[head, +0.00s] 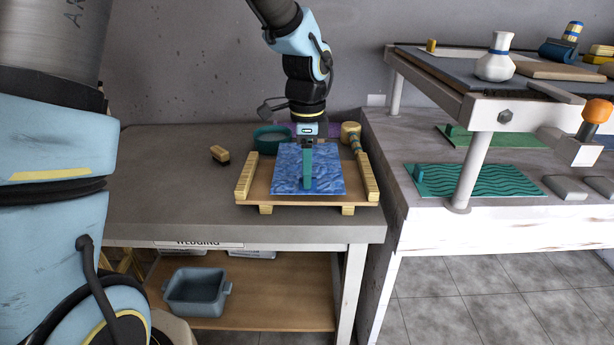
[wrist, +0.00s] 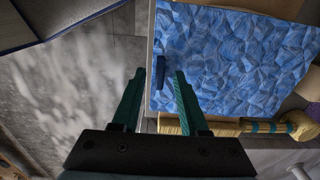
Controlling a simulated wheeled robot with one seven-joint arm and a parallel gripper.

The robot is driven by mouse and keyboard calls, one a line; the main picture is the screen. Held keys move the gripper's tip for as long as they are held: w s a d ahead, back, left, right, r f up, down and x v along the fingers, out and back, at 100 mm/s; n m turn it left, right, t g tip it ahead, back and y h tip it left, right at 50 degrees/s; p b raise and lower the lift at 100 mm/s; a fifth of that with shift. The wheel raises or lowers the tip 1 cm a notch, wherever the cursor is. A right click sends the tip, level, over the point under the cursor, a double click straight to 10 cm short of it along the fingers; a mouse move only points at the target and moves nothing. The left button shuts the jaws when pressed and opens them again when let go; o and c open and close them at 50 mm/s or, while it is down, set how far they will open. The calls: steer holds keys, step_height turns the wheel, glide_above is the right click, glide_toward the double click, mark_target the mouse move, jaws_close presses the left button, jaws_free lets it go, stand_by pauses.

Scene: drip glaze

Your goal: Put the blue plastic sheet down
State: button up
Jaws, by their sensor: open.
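The blue plastic sheet (head: 331,172), mottled in lighter and darker blue, lies flat on a wooden board (head: 290,201) with a yellow rail along each side. In the wrist view the sheet (wrist: 235,60) fills the upper right. A small dark blue tab (wrist: 160,72) stands at its edge. My gripper (head: 307,187) is over the sheet, pointing down, and hides a strip of it. In the wrist view my gripper (wrist: 160,73) is open, with its green fingers apart and the tab showing between the tips. I cannot tell whether the fingers touch the sheet or tab.
A green round bowl (head: 271,139) and a yellow mallet (head: 351,132) are behind the board. The table's left part (head: 165,190) is clear. A white workbench with a green ridged mat (head: 480,181) stands to the right.

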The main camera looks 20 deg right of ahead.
step_height(320, 180, up, 11)
steer(key=a+f+n, duration=0.3)
steer(key=a+n, duration=0.4)
steer(key=a, duration=0.3)
steer(key=a+f+n+t, duration=0.1)
steer(key=a+f+n, duration=0.3)
steer(key=a+n, duration=0.3)
steer(key=a+f+n, duration=0.3)
steer(key=a+n, duration=0.5)
steer(key=a, duration=0.7)
steer(key=shift+s+f+t+b, duration=0.3)
steer(key=shift+s+f+b, duration=0.05)
steer(key=shift+f, duration=0.05)
